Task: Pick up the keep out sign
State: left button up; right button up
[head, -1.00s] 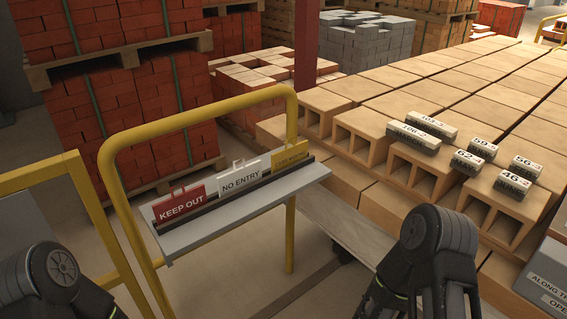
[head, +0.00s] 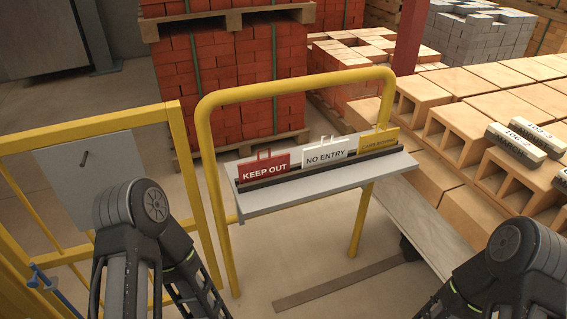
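The red keep out sign (head: 264,170), with white lettering and a small handle on top, stands upright at the left end of a dark slotted holder (head: 300,176) on a grey shelf. The white no entry sign (head: 325,154) stands beside it, and a yellow sign (head: 378,140) is at the right end. My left arm comes in at the lower left and my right arm at the lower right. Both are below and apart from the shelf. The fingertips of both grippers are out of view. Nothing hides the keep out sign.
A yellow tube frame (head: 211,170) carries the grey shelf (head: 300,197) and arches over it. A yellow gate with a grey panel (head: 90,165) stands at left. Hollow bricks (head: 460,135) with labelled blocks (head: 517,146) fill the right. Red brick stacks (head: 225,80) stand behind.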

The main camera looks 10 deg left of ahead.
aim_at(267, 168)
jog(key=j+z, duration=0.25)
jog(key=j, duration=0.35)
jog(key=j+z, duration=0.2)
jog(key=j, duration=0.4)
jog(key=k+j+z, duration=0.25)
jog(key=j, duration=0.3)
jog(key=i+l, duration=0.4)
jog(key=i, duration=0.05)
